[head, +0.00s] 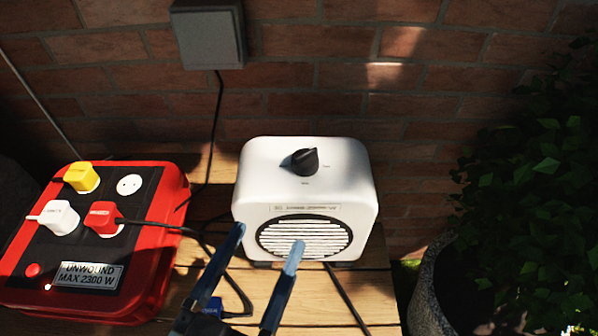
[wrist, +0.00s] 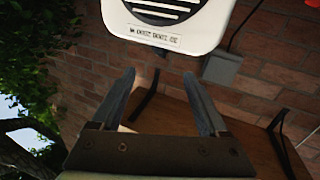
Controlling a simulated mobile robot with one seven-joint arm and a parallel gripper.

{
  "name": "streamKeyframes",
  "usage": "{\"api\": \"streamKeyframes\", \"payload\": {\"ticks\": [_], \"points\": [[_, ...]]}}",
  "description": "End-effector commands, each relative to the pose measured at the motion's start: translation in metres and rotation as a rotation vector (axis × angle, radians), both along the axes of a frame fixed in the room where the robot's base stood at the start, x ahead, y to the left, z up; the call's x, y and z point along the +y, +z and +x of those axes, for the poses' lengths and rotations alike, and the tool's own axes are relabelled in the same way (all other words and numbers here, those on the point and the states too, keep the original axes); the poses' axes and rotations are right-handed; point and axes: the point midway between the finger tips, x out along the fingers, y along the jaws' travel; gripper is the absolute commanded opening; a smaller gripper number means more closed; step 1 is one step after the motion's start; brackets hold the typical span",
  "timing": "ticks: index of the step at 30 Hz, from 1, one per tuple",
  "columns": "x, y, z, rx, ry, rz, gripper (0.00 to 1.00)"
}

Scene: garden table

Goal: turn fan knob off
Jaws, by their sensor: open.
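A white fan heater (head: 260,190) stands on the wooden table in the middle of the head view. Its black knob (head: 305,161) is on the top face, with small markings around it too small to read. A round slatted grille (head: 304,238) is on its front. My gripper (head: 268,248) is open and empty in front of the heater, lower than the knob and apart from it. In the wrist view, my gripper (wrist: 161,88) has its fingers spread, with the heater (wrist: 205,35) at the top of the picture.
A red cable reel (head: 150,265) with yellow, white and red plugs stands left of the heater. Cables run across the table (head: 375,295). A grey wall box (head: 208,35) hangs on the brick wall behind. A potted plant (head: 435,285) stands at the right.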

Motion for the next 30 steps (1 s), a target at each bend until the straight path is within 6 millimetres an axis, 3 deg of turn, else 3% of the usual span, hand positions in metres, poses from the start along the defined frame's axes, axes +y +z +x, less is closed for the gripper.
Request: {"api": "streamKeyframes", "payload": {"ticks": [7, 21, 30], "points": [[-0.009, -0.001, 0.025, -0.009, -0.001, -0.002, 0.77], [-0.037, 0.003, 0.105, -0.005, 0.001, -0.004, 0.77], [-0.042, 0.001, 0.12, -0.003, 0.003, -0.002, 0.77]]}}
